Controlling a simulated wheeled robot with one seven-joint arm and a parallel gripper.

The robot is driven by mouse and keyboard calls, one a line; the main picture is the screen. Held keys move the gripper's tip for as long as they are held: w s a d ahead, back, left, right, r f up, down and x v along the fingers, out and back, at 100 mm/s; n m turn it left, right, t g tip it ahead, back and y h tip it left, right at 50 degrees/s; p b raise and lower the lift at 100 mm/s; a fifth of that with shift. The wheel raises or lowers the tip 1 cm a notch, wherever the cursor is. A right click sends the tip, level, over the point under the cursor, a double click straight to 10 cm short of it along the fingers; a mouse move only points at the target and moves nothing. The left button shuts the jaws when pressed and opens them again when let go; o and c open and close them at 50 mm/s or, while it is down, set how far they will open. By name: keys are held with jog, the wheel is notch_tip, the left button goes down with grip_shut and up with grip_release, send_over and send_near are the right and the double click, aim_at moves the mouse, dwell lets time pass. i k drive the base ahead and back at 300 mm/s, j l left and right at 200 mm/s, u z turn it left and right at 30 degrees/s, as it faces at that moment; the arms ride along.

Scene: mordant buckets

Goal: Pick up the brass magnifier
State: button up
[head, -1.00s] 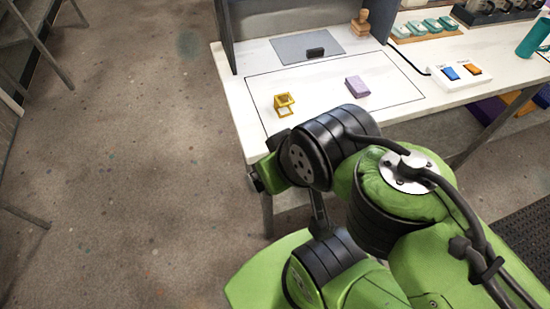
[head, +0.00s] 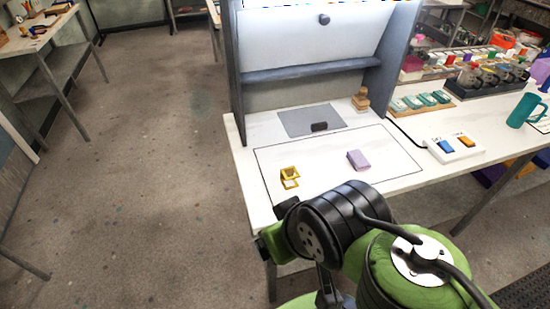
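The brass magnifier (head: 289,178) is a small yellow folding frame. It stands on the white tabletop near the left front, inside a thin black outline. My green and black arm reaches up from the bottom of the head view, with its nearest visible joint just in front of the table's front left corner. My gripper is not visible in this view, so its state is hidden. Nothing is seen touching the magnifier.
A purple block (head: 359,160) lies right of the magnifier. Behind are a grey mat (head: 300,121) with a black item, a wooden stamp (head: 361,99) and a grey cabinet (head: 310,72). A switch box (head: 455,147) and teal mug (head: 523,110) stand right. Floor is clear left.

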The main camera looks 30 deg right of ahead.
aim_at(286, 174)
jog(key=l+u, duration=0.5)
jog(key=k+l+u, duration=0.15)
jog(key=l+u, duration=0.3)
jog(key=k+l+u, duration=0.15)
jog(key=u, duration=0.35)
jog(key=k+l+u, duration=0.25)
jog(key=l+u, duration=0.2)
